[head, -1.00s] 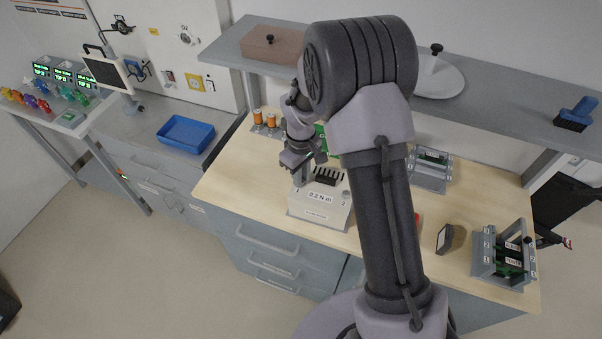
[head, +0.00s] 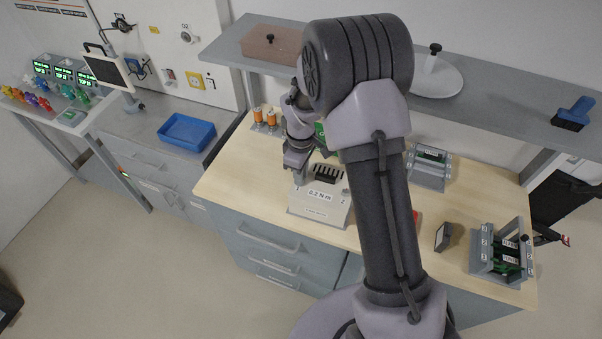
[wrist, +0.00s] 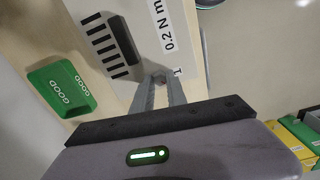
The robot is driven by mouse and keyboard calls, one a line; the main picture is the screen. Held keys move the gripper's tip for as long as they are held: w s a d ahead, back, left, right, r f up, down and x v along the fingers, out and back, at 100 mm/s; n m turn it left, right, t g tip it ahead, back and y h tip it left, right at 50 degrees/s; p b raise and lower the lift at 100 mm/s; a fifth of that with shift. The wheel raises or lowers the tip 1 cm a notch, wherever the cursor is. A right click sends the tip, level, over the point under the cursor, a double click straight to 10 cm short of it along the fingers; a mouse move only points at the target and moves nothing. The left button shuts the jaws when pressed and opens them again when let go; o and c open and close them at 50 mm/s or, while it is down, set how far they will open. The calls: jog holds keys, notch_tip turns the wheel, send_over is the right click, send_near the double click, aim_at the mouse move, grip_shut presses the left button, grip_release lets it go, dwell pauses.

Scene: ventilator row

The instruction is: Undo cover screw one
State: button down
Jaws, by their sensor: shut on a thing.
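The white box (head: 318,207) stands on the wooden bench, marked "0.2 N m", with "1" at its left and "2" at its right. Its top has black slots and a dark raised block. My gripper (head: 298,178) points down at the box's left corner, by the "1". In the wrist view, my gripper (wrist: 160,82) has its two fingers close together on cover screw one (wrist: 159,79), a small grey piece beside the "1". The fingers hide most of the screw. Whether it has risen from the box, I cannot tell.
A green "GOOD" tray (wrist: 62,88) lies beside the box. Orange-topped cylinders (head: 258,115) stand behind it at the left. A grey rack with green boards (head: 503,250) and a small dark-faced block (head: 442,237) are at the right. A shelf (head: 490,100) runs above the bench's back.

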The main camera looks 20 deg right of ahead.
jog(key=c, duration=1.3)
grip_release()
notch_tip(320, 180, up, 18)
jog(key=p, duration=0.3)
jog(key=shift+f, duration=0.25)
jog(key=s+a+f+m+t+b, duration=0.1)
jog(key=s+m+t+b, duration=0.1)
jog(key=s+m+b, duration=0.2)
jog(key=s+a+f+m+t+y+b, duration=0.1)
jog(key=s+m+t+b, duration=0.1)
jog(key=s+m+b, duration=0.3)
jog(key=s+a+f+m+t+y+b, duration=0.1)
jog(key=s+a+f+m+b, duration=0.1)
jog(key=s+m+b, duration=0.3)
jog(key=shift+s+t+b, duration=0.4)
jog(key=shift+s+b, duration=1.7)
jog(key=shift+s, duration=3.45)
